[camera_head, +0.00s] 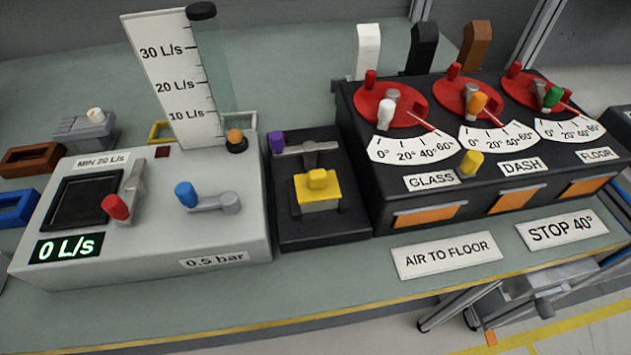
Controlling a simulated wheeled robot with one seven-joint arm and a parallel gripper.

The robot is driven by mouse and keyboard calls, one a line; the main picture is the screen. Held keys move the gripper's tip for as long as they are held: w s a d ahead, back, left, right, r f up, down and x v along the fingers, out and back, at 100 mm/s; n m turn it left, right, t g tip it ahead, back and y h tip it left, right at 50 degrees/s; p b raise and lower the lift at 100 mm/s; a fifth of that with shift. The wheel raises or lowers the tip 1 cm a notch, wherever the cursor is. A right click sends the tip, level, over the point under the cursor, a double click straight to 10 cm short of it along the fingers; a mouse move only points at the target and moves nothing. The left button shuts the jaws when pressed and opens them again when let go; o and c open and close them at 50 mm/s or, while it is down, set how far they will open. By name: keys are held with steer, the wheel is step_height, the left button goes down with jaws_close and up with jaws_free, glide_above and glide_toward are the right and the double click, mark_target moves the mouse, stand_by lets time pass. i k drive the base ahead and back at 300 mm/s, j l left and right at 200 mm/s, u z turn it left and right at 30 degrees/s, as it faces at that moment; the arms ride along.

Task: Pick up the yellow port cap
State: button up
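A yellow square block with a rounded knob on top (317,190) sits on the small dark box (345,224) in the middle of the bench. A smaller yellow rounded piece (471,163) stands on the front of the black three-dial module (365,170), between the GLASS and DASH labels. I cannot tell for certain which of the two is the yellow port cap. My gripper is not in view. Nothing is seen touching either yellow piece.
Behind the yellow block is a grey T-shaped lever (309,149) with a purple end. The grey flow module (229,236) stands left, with red and blue levers and a tall scale tube. Signs reading AIR TO FLOOR (447,256) and STOP 40° (562,229) lie near the front edge.

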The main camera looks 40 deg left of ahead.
mark_target(317, 184)
steer(key=u, duration=0.9)
steer(key=k+u, duration=0.15)
steer(key=u, duration=0.2)
steer(key=k+u, duration=0.15)
steer(key=u, duration=0.2)
steer(key=k+j+u, duration=0.1)
steer(key=u, duration=0.25)
